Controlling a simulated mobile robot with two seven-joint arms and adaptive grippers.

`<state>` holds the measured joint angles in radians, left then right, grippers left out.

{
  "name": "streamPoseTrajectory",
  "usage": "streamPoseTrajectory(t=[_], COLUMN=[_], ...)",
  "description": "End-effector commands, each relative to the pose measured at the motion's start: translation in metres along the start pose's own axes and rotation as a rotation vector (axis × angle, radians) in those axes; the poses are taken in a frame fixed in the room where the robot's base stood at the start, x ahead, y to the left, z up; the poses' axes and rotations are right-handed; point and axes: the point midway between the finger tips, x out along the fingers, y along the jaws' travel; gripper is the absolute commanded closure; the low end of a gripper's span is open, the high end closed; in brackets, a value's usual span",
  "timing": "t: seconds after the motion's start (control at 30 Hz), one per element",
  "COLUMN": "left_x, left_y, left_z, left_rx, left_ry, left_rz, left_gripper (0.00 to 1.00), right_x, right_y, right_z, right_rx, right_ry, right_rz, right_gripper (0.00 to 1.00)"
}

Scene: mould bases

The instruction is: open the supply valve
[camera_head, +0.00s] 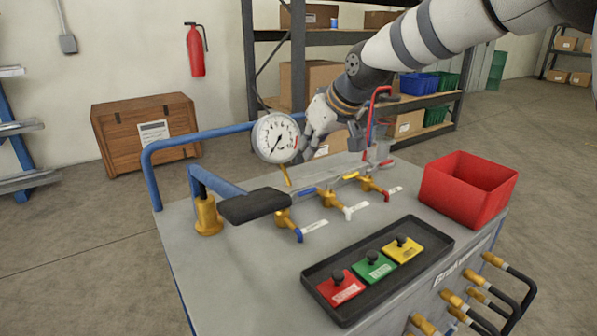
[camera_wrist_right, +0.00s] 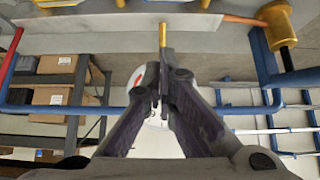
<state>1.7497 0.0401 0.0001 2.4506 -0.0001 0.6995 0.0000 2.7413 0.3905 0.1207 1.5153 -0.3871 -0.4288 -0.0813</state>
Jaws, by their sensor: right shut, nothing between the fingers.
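Three small brass valves stand in a row on the grey bench: one with a blue-tipped handle (camera_head: 298,234), one with a white-tipped handle (camera_head: 348,212) and one with a red-tipped handle (camera_head: 386,196). Each has a white tag beside it, too small to read, so I cannot tell which is the supply valve. A larger brass fitting (camera_head: 206,217) carries a blue bar and a dark paddle-like grip (camera_head: 253,205). My right gripper (camera_head: 309,140) is shut and empty, above the bench beside the gauge; its closed fingers (camera_wrist_right: 163,88) show in the right wrist view. My left gripper is not in view.
A round pressure gauge (camera_head: 275,138) on a brass stem stands close to my right gripper. A black tray (camera_head: 434,232) with red, green and yellow blocks and a red bin (camera_head: 460,197) occupy the bench's right. A blue rail (camera_head: 205,136) runs along the back. Brass hose fittings line the front.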

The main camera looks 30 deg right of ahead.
Motion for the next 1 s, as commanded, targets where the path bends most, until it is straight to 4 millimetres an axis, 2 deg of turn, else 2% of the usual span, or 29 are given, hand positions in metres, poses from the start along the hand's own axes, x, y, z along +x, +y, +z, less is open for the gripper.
streamPoseTrajectory(t=[0.13, 0.23, 0.67, 0.7, 0.8, 1.0], left_x=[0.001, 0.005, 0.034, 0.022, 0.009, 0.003], left_y=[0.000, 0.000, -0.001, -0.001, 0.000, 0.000], left_z=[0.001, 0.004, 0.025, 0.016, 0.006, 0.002], left_rx=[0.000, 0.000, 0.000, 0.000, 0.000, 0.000], left_ry=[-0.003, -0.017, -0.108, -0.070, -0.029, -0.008], left_rz=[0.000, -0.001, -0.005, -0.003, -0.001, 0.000], left_gripper=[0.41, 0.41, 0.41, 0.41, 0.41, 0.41], right_x=[0.003, 0.017, 0.111, 0.091, 0.075, 0.072], right_y=[0.000, 0.000, 0.000, 0.000, -0.001, 0.000], right_z=[0.001, 0.003, 0.006, 0.006, 0.013, 0.028], right_rx=[0.000, 0.000, 0.002, 0.000, -0.002, -0.001], right_ry=[-0.002, -0.008, -0.010, 0.002, 0.013, 0.007], right_rz=[0.000, -0.001, -0.001, 0.000, 0.001, 0.001], right_gripper=[1.00, 1.00, 1.00, 1.00, 1.00, 1.00])
